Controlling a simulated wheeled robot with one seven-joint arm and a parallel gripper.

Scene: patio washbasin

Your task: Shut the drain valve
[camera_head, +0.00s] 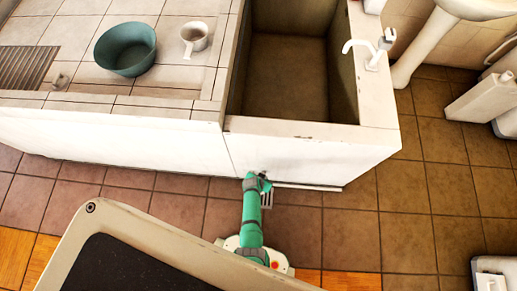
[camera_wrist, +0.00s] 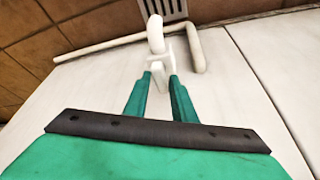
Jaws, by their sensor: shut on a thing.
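The drain valve (camera_wrist: 156,40) is a white fitting on the white front wall of the basin, joined to thin white piping. My gripper (camera_wrist: 161,78) has its two teal fingers closed on the white handle (camera_wrist: 162,62) of the valve. The fingertips hide part of the handle, and I cannot tell the handle's exact angle. In the head view my gripper (camera_head: 264,181) is low at the basin's front wall, and the valve there is too small and covered to make out.
The deep basin (camera_head: 345,95) stands above the valve, with a white tap (camera_head: 372,55) on its right rim. A teal bowl (camera_head: 125,50) and a white mug (camera_head: 195,37) are on the tiled counter. A floor grate (camera_wrist: 172,8) lies beyond the valve.

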